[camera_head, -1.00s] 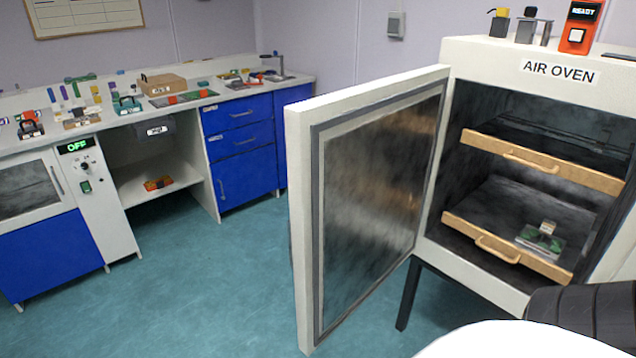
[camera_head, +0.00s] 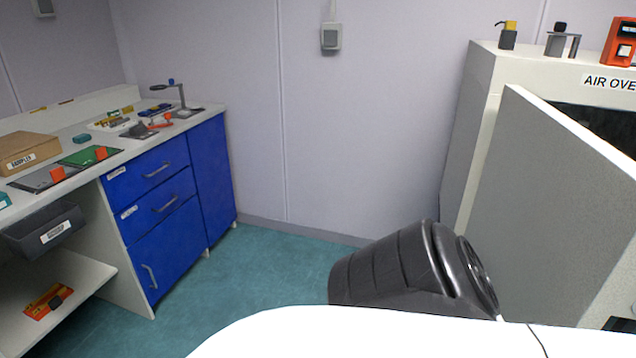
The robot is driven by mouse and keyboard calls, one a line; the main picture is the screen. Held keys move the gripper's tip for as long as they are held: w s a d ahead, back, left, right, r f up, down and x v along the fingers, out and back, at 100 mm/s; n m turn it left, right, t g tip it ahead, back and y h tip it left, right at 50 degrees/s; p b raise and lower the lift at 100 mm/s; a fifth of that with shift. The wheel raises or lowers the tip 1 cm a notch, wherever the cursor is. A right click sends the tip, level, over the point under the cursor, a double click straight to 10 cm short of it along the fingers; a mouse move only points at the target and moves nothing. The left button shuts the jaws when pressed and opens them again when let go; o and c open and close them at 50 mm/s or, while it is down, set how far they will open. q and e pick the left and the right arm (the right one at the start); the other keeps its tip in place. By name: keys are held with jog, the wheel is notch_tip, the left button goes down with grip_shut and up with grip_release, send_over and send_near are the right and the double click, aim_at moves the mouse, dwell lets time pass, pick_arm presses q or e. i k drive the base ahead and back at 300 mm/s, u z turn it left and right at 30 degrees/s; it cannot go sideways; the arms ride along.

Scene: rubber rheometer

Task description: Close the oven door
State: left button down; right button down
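The air oven (camera_head: 472,135) stands at the right, cut off by the picture's edge. Its door (camera_head: 555,200) shows its plain grey outer face and pale top edge. The door is partly open: it slants from its hinge side toward the lower right, and a dark strip of the oven interior (camera_head: 600,122) shows above it. Neither gripper can be made out.
A bench with blue drawers (camera_head: 150,180) stands at the left, with a cardboard box (camera_head: 25,152) and small tools on top. A grey bin (camera_head: 45,230) hangs under it. Open floor (camera_head: 255,285) lies between bench and oven. Small devices stand on the oven.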

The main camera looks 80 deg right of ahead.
aim_at(551, 225)
jog(key=i, duration=0.15)
jog(key=z, duration=3.75)
jog(key=i, duration=0.5)
jog(key=z, duration=1.05)
jog(key=k, duration=1.25)
jog(key=u, duration=0.8)
jog(key=i, duration=0.3)
jog(key=u, duration=0.05)
